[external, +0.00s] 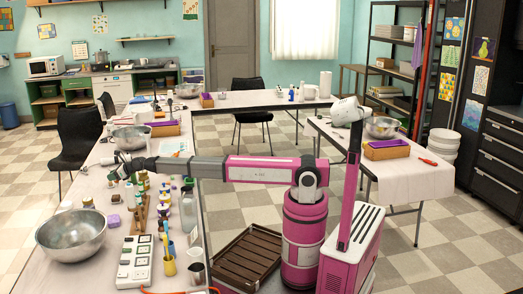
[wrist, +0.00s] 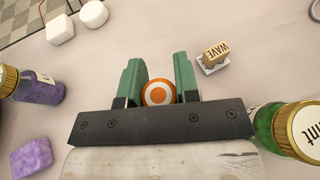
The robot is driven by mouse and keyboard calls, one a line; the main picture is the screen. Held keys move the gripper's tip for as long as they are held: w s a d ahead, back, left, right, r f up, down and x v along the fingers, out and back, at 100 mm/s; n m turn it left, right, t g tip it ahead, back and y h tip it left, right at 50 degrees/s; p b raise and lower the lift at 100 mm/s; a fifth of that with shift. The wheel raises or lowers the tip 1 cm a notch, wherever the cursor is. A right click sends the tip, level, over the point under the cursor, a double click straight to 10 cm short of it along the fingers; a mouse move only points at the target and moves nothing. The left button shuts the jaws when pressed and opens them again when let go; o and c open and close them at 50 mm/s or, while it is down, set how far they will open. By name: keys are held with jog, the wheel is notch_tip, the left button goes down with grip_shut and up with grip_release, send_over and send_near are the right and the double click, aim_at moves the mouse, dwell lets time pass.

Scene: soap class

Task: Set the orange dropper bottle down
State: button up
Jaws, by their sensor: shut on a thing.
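In the wrist view the orange dropper bottle (wrist: 159,93) is seen end-on as an orange and white ringed circle. It sits between the two green fingers of my gripper (wrist: 158,75), which are shut on it. The dark gripper body hides its near side. In the external view my gripper (external: 121,168) is low over the left worktable (external: 95,189), among small bottles; the orange bottle cannot be made out there. Whether its base touches the table cannot be told.
A wooden WAVE stamp (wrist: 215,55) lies right of the fingers. A purple jar (wrist: 38,88) and purple soap (wrist: 31,158) are left; a gold-lidded green jar (wrist: 290,130) is right. White blocks (wrist: 60,29) lie farther off. Bare table shows beyond the fingertips. A metal bowl (external: 72,235) stands nearer the camera.

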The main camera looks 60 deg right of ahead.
jog(key=shift+f, duration=1.6)
jog(key=shift+f, duration=0.15)
jog(key=o, duration=1)
jog(key=v, duration=0.3)
jog(key=shift+s, duration=0.15)
jog(key=shift+r, duration=3.7)
